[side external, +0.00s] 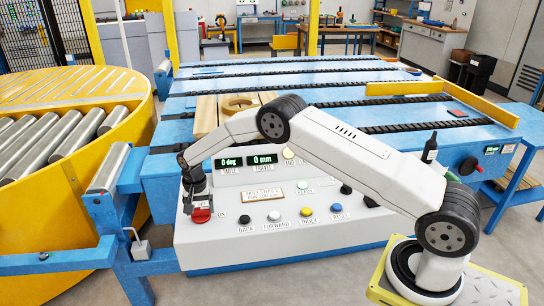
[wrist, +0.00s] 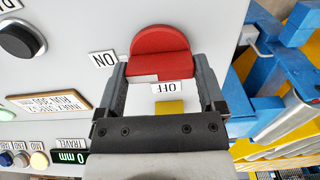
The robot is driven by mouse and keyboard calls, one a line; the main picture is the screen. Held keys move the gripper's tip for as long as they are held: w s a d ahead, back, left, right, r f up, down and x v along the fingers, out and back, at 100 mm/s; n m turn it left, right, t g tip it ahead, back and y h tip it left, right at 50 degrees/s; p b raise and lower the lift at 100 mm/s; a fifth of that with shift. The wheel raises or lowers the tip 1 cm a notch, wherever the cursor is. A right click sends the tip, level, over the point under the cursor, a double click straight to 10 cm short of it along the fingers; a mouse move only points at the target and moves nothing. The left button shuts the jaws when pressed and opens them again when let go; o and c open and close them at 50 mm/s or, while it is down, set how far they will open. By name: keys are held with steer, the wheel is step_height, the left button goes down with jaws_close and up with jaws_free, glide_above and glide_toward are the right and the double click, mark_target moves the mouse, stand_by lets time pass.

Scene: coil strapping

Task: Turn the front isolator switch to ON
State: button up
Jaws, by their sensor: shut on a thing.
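The red isolator switch (side external: 201,215) is on the left end of the white console front. In the wrist view, the red switch (wrist: 160,48) shows as a rounded knob with a raised grip. In the side view my gripper (side external: 198,200) partly hides the switch. I cannot clearly tell its setting.
The console (side external: 290,245) carries several coloured push buttons and a black knob (wrist: 22,40) beside the switch. Displays above read 0 deg and 0 mm.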

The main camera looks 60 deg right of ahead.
mark_target(200, 209)
steer(key=o, duration=1)
steer(key=shift+c, duration=0.2)
steer(key=shift+r, duration=3.85)
steer(key=s+r+n+t, duration=0.1)
steer(key=s+r+n, duration=0.1)
steer(key=s, duration=0.8)
steer(key=s+r+n, duration=0.3)
steer(key=s+n, duration=0.1)
steer(key=s, duration=0.7)
steer(key=s+r+n+t, duration=0.1)
steer(key=s+r+n, duration=0.1)
steer(key=s, duration=0.8)
steer(key=shift+s+d+r+n+t, duration=0.15)
steer(key=shift+r+n+t, duration=0.15)
steer(key=shift+n, duration=0.3)
